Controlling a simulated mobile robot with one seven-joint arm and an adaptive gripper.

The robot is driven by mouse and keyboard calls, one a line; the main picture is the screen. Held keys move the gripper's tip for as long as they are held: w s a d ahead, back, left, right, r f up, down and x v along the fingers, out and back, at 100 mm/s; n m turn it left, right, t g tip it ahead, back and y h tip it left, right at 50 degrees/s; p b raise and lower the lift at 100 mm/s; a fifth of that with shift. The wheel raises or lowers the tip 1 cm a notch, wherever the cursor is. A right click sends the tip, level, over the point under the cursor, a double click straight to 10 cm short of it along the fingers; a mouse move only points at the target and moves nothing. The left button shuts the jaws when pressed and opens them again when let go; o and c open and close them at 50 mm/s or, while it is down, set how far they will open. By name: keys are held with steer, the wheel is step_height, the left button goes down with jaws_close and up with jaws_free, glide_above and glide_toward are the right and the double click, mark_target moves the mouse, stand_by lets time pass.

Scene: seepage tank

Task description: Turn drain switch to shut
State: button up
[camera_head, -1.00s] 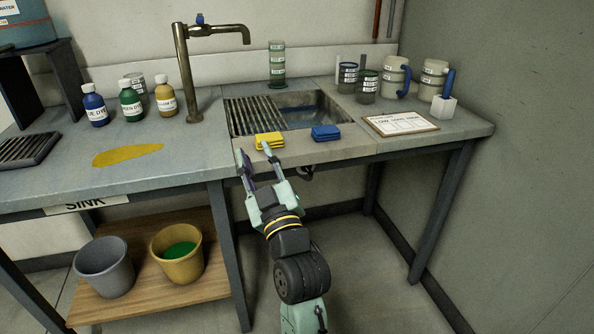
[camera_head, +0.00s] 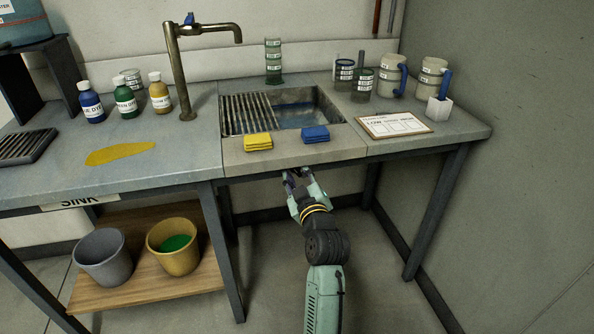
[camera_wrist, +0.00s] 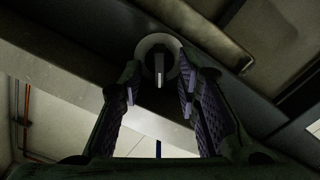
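The drain switch (camera_wrist: 158,62) shows in the wrist view as a dark knob with a pale line, on a round light plate under the bench's front edge. Its lever points down in that picture, between my fingers. My gripper (camera_wrist: 158,92) is open, one finger on each side of the switch, with gaps visible on both sides. In the head view my gripper (camera_head: 293,176) is just below the front edge of the sink counter (camera_head: 290,152). The switch is hidden there, behind the gripper and under the edge.
A yellow sponge (camera_head: 258,142) and a blue sponge (camera_head: 315,133) lie on the counter edge above. The sink basin (camera_head: 300,112) is behind them. A table leg (camera_head: 222,250) and a low shelf with buckets (camera_head: 175,246) stand to the left. Floor space to the right is open.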

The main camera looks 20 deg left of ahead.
steer(key=shift+w+a, duration=0.15)
steer(key=shift+w, duration=0.15)
steer(key=shift+c, duration=0.5)
jaws_close()
